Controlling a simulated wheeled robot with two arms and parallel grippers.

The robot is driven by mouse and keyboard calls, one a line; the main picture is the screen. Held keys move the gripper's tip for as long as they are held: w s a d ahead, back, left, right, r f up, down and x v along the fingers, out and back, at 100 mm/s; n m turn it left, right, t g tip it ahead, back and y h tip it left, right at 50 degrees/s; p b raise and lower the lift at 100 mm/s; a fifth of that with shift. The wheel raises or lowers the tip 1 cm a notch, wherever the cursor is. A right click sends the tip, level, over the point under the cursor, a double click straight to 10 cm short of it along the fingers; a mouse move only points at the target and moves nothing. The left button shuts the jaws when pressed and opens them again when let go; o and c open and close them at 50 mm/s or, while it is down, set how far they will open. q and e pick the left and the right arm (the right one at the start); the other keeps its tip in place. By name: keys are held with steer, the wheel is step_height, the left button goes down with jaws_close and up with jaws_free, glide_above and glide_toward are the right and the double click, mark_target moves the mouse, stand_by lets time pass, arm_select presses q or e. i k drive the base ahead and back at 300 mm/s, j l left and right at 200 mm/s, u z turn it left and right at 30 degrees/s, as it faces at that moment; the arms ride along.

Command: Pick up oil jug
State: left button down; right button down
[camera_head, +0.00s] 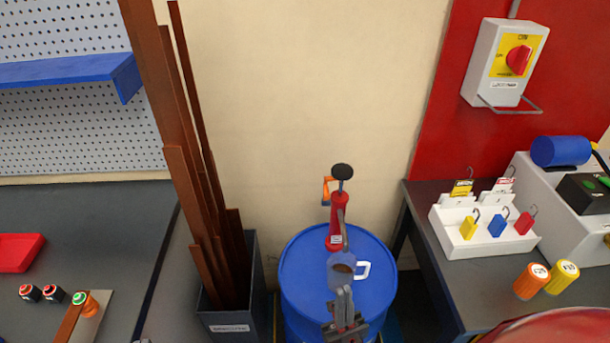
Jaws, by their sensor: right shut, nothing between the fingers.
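The oil jug (342,263) is a small greyish see-through jug with a white handle (364,270) on its right side and something brown inside. It appears upright on top of the blue drum (300,275), in front of the red hand pump (338,222). My right gripper (344,292) comes up from the bottom of the view, in front of the jug. Its fingers are together and empty. The fingertips overlap the jug's lower part in the picture, so I cannot tell whether they touch it. My left gripper is not in view.
A dark bin (225,325) with tall copper bars stands left of the drum. On the right, a dark bench (428,260) carries a white tray (470,243) of padlocks and tags, with orange and yellow cylinders (531,281) nearby. A wall closes off the back.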

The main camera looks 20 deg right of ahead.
mark_target(334, 280)
steer(key=z, duration=0.85)
